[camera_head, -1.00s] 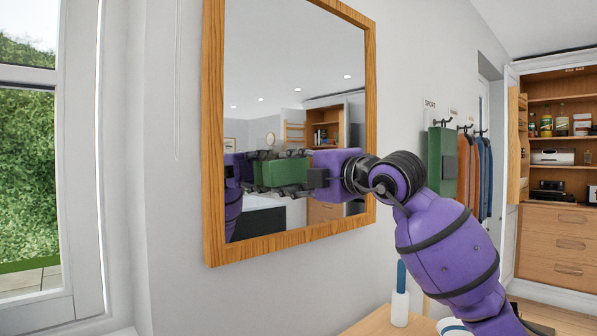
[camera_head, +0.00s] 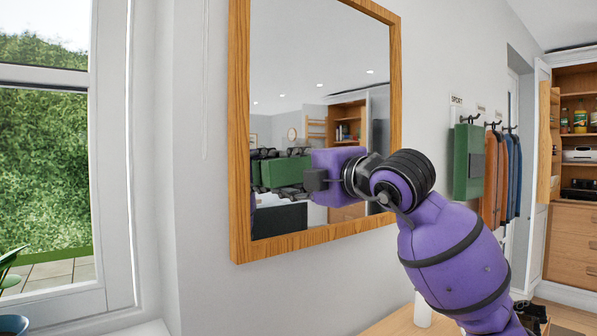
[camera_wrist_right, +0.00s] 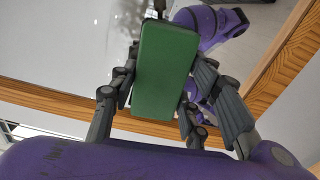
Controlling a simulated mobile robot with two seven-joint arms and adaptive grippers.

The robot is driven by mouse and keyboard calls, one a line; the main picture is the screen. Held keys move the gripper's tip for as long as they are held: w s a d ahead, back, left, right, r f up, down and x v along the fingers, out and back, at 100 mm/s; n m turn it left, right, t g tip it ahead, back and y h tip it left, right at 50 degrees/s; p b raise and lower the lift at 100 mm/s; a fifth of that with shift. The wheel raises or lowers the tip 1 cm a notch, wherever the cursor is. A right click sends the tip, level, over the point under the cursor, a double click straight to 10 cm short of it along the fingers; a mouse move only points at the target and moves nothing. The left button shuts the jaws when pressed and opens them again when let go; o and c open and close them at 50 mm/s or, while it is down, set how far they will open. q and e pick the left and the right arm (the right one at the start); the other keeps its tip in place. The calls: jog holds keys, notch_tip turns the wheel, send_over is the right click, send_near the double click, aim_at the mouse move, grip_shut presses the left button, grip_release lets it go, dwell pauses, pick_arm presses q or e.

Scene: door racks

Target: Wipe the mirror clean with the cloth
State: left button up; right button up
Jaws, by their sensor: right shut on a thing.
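The mirror (camera_head: 310,60) hangs on the wall in a wooden frame, in the middle of the head view; its glass also fills the upper part of the right wrist view (camera_wrist_right: 50,45). My right gripper (camera_head: 278,172) is shut on the green cloth (camera_head: 287,172), which looks like a flat rectangular pad. In the right wrist view the cloth (camera_wrist_right: 165,75) sits between the black fingers, in front of the glass. I cannot tell whether it touches the glass. A few small dark specks show on the glass at upper left there. My left gripper is not in view.
A window (camera_head: 45,160) is at the left. Several garments (camera_head: 500,175) hang on hooks to the right of the mirror, beside an open wooden cabinet (camera_head: 575,240). A wooden surface (camera_head: 395,324) lies below the mirror. Bare wall surrounds the frame.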

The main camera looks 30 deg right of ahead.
aim_at(307, 160)
jog(key=shift+r+p, duration=0.85)
jog(key=shift+r, duration=0.35)
jog(key=shift+w+d+f, duration=0.1)
jog(key=shift+w+d, duration=0.1)
jog(key=shift+d, duration=0.6)
jog(key=shift+w+d, duration=0.15)
jog(key=shift+d, duration=0.8)
jog(key=d, duration=0.7)
jog(key=shift+w, duration=0.4)
jog(key=s, duration=0.6)
jog(key=shift+d+b, duration=0.45)
